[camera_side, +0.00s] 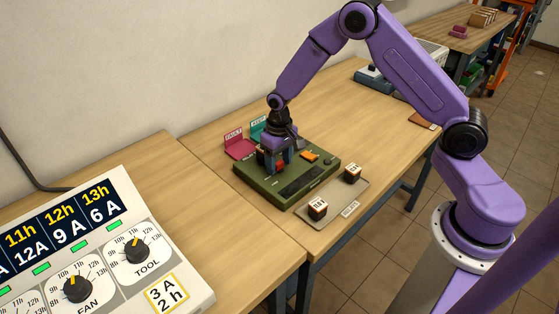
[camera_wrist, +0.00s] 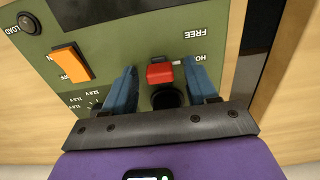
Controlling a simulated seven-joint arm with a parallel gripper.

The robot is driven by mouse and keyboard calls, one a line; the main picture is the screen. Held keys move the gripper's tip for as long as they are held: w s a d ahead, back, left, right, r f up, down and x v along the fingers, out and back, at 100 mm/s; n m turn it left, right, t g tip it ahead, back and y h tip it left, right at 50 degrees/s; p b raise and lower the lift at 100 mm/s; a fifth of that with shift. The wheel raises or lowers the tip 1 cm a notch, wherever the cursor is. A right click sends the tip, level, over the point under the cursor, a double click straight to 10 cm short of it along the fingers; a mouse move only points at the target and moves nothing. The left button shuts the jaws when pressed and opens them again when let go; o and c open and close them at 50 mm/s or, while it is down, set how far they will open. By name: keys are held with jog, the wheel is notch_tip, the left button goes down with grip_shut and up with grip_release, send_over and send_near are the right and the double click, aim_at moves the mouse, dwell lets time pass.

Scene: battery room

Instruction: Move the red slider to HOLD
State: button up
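The red slider (camera_wrist: 160,73) sits on the green panel (camera_wrist: 120,30), close to the printed words FREE and HOLD; the end of HOLD is hidden behind a finger. My gripper (camera_wrist: 160,66) is open, with one blue finger on each side of the slider. A gap shows between each finger and the slider in the wrist view. In the side view my gripper (camera_side: 276,168) points down over the back left part of the green panel (camera_side: 257,184), and it mostly hides the slider there.
An orange rocker (camera_wrist: 72,62) and a black button (camera_wrist: 30,22) are on the panel. A tray (camera_side: 335,206) with two small blocks lies in front. Pink (camera_side: 240,147) and teal (camera_side: 259,127) holders stand behind. A dial console (camera_side: 110,255) is at the left.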

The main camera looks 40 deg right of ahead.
aim_at(279, 163)
notch_tip(279, 163, up, 18)
jog(key=shift+f, duration=0.25)
dwell(0.4)
jog(key=shift+s, duration=0.1)
jog(key=s+a+r+n, duration=0.1)
jog(key=s+a+n, duration=0.2)
jog(key=s, duration=0.5)
jog(key=s+a+r+n, duration=0.2)
jog(key=s+n, duration=0.1)
jog(key=s, duration=0.6)
jog(key=s+d+n, duration=0.2)
jog(key=s+n, duration=0.1)
jog(key=s, duration=0.5)
jog(key=s+d+f+n, duration=0.1)
jog(key=s+n, duration=0.2)
jog(key=s, duration=0.4)
jog(key=shift+s+d+f+n, duration=0.15)
jog(key=shift+s+d+n, duration=0.15)
jog(key=shift+s+d, duration=0.05)
